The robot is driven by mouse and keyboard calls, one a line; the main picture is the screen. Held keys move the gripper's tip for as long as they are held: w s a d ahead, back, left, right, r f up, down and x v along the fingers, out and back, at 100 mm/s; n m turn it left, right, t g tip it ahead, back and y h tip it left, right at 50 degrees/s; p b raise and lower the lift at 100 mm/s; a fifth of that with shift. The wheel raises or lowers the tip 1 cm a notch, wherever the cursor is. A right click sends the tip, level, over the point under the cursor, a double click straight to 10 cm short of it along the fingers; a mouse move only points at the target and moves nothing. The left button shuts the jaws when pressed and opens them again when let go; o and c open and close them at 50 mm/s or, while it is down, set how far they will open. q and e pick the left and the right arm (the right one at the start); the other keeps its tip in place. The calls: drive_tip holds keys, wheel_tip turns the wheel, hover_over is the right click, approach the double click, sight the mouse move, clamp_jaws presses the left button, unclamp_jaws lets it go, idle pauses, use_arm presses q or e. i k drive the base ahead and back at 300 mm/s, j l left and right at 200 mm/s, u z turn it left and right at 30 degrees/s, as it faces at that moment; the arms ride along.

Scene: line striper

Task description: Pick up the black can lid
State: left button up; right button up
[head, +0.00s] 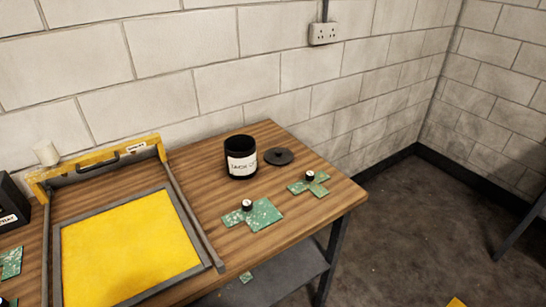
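The black can lid (278,156) is a flat dark disc with a small raised middle. It lies on the wooden table (200,157) toward the back right, just right of the black can (240,152) and apart from it. The can stands upright, open at the top, with a white label whose text is too small to read surely. Neither of my grippers shows in the head view.
Two green sheet pieces with small dark-and-white knobs, a larger one (262,216) and a smaller one (317,187), lie in front of the can and lid. A yellow-panelled frame (130,245) fills the table's left. A brick wall (230,80) stands behind.

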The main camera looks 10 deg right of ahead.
sight(278, 156)
drive_tip(key=i+l+u, duration=0.1)
drive_tip(key=l+u, duration=0.15)
drive_tip(key=u, duration=0.15)
drive_tip(key=l+u, duration=0.6)
drive_tip(key=u, duration=0.15)
drive_tip(key=l+u, duration=0.35)
